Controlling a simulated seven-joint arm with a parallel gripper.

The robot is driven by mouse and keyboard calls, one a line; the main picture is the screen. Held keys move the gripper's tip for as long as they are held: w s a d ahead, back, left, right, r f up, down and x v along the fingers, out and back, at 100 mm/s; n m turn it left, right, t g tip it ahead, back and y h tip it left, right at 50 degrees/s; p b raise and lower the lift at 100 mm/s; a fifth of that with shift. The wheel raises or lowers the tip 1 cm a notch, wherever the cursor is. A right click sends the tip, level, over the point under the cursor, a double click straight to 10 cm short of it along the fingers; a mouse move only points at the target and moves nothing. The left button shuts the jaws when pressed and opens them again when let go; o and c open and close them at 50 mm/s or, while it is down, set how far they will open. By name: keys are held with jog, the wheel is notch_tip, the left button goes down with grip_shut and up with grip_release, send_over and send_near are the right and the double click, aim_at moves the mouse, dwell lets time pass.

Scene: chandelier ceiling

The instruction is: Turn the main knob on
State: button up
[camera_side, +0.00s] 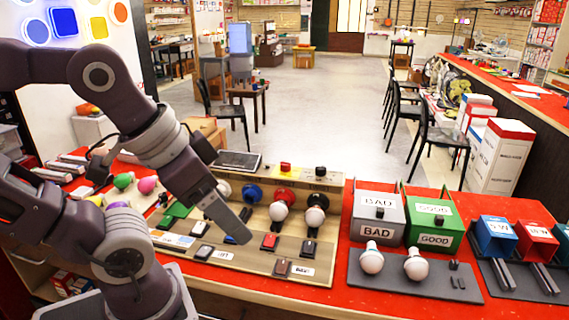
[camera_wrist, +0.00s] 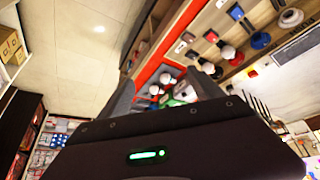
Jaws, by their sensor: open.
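A wooden board (camera_side: 262,262) with bulbs, sockets and switches stands on the red table. Along its back are a red knob-like part (camera_side: 285,168) and a black one (camera_side: 320,171); I cannot tell which is the main knob. Two white bulbs (camera_side: 278,211) hang in the red and black sockets. Small red and dark switches (camera_side: 270,242) sit on the lower face. My gripper (camera_side: 240,228) points down in front of the board, seen edge-on. In the wrist view my open gripper (camera_wrist: 165,80) has nothing between its fingers; the tilted board (camera_wrist: 245,65) lies to the upper right.
Right of the board are a grey BAD box (camera_side: 377,218), a green GOOD box (camera_side: 434,222) and a grey plate (camera_side: 415,284) with two bulbs. Blue (camera_side: 495,235) and red (camera_side: 537,240) boxes stand farther right. Coloured bulbs (camera_side: 124,181) lie at left, near my arm.

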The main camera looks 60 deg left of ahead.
jog(key=shift+n, duration=0.9)
jog(key=w, duration=0.1)
jog(key=w+a+r, duration=0.1)
jog(key=w, duration=0.1)
jog(key=w+r, duration=0.1)
jog(key=w, duration=0.1)
jog(key=shift+a+r, duration=0.2)
jog(key=shift+a, duration=0.15)
jog(key=c, duration=0.3)
jog(key=n+g+y, duration=0.4)
jog(key=n, duration=0.8)
send_over(286, 162)
jog(key=s+d, duration=0.2)
jog(key=d, duration=0.1)
notch_tip(286, 162, down, 14)
jog(key=shift+c, duration=0.2)
jog(key=x, duration=0.6)
jog(key=shift+w+a+f, duration=0.25)
jog(key=shift+w+a, duration=0.05)
jog(key=shift+w, duration=0.1)
grip_shut()
